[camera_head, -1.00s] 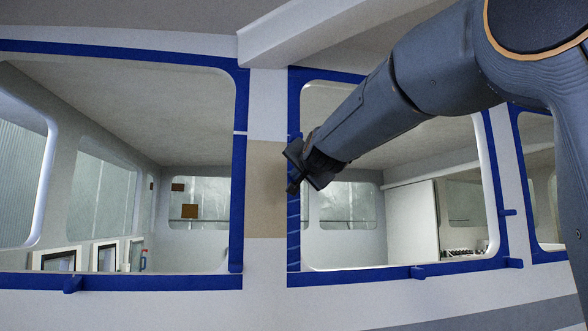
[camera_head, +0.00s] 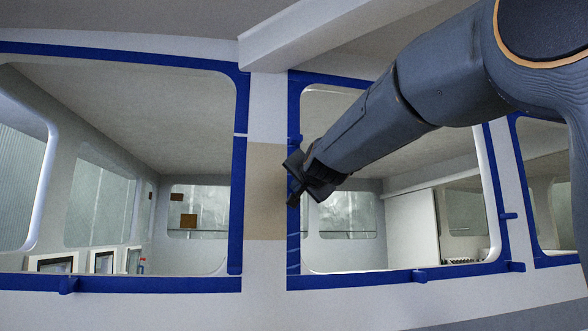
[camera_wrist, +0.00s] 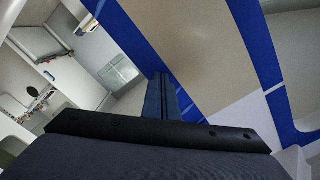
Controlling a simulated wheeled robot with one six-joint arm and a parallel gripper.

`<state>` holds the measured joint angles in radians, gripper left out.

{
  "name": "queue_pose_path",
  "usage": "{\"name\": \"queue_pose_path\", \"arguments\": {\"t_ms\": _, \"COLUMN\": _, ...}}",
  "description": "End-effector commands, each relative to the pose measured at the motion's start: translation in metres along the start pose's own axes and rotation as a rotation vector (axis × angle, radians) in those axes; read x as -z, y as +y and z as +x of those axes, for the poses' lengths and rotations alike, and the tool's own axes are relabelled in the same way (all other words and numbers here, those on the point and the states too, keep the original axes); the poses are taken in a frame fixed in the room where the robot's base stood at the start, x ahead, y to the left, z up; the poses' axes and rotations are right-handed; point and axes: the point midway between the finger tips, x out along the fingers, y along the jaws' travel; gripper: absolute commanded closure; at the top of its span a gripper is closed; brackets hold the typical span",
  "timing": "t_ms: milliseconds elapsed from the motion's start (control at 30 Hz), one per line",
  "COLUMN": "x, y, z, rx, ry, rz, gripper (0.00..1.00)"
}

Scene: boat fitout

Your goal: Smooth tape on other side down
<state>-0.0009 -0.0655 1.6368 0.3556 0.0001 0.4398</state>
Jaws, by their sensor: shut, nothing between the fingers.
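Blue tape frames the window openings. One vertical blue tape strip (camera_head: 293,241) runs along the left edge of the right window, beside a beige panel (camera_head: 264,190). Another vertical blue tape strip (camera_head: 236,205) runs along the panel's other side, at the left window; a small gap shows in it near the top. My gripper (camera_head: 293,200) is shut and empty, at the right window's left strip about halfway up. In the wrist view, my gripper (camera_wrist: 161,78) points at the near blue tape strip (camera_wrist: 128,38). Whether the fingertips touch the tape I cannot tell.
Blue tape (camera_head: 400,277) runs along the lower window edges, with small tabs sticking out. A pale beam (camera_head: 320,32) slopes overhead. Through the windows, a white cabinet (camera_head: 412,225) and framed screens (camera_head: 103,262) show inside. The lower wall in front is clear.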

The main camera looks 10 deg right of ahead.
Motion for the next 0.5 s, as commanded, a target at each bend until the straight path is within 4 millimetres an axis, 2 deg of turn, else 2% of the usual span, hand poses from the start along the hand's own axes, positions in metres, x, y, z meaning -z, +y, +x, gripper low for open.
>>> {"name": "queue_pose_path", "arguments": {"t_ms": 267, "x": -0.001, "y": 0.001, "z": 0.0, "rx": 0.0, "ry": 0.001, "rz": 0.0, "gripper": 1.0}}
{"name": "queue_pose_path", "arguments": {"t_ms": 500, "x": -0.012, "y": 0.012, "z": 0.002, "rx": 0.001, "ry": 0.001, "rz": 0.0, "gripper": 1.0}}
